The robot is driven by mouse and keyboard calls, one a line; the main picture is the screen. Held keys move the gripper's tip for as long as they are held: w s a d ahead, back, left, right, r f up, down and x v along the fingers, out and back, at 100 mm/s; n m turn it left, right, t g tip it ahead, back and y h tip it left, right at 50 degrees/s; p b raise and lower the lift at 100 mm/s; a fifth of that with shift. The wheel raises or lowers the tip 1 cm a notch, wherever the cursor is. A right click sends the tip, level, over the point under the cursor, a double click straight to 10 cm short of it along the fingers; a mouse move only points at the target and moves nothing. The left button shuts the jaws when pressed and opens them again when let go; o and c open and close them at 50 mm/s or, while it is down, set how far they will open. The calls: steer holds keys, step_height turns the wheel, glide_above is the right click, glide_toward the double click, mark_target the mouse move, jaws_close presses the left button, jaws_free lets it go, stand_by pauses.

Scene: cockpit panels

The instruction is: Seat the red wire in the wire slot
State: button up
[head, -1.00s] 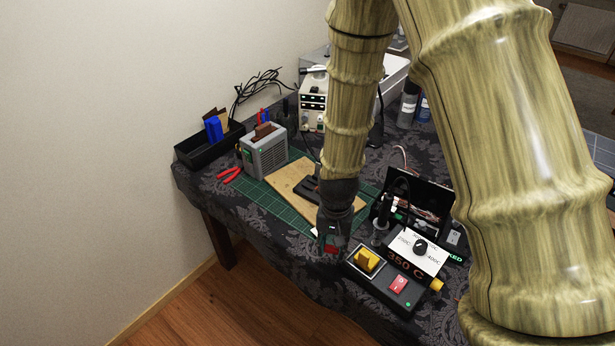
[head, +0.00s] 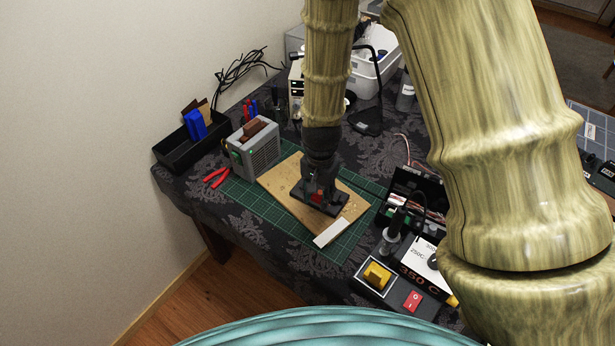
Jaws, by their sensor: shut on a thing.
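My gripper (head: 317,192) points down over the wooden board in the head view. It is shut on a small red piece, the red wire (head: 318,197), of which only a little shows between the dark fingers. Right below is a black block (head: 332,207) lying on the wooden board (head: 283,182). The wire slot itself cannot be made out; the gripper hides part of the block. I cannot tell whether the red wire touches the block or is inside it.
A white strip (head: 331,233) lies at the board's front edge. The green mat (head: 252,199) is mostly clear on the left. The soldering station (head: 400,280) and an open black case (head: 418,190) stand right.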

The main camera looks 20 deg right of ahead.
steer(key=w, duration=0.3)
steer(key=w+p, duration=0.1)
steer(key=w, duration=0.2)
steer(key=w+f+p, duration=0.1)
steer(key=w, duration=0.2)
steer(key=shift+d, duration=0.1)
steer(key=shift+s+f+p, duration=0.1)
steer(key=shift+f+p, duration=0.4)
steer(key=shift+f, duration=0.05)
step_height(320, 180, down, 2)
steer(key=shift+f+p, duration=0.1)
steer(key=shift+p, duration=0.3)
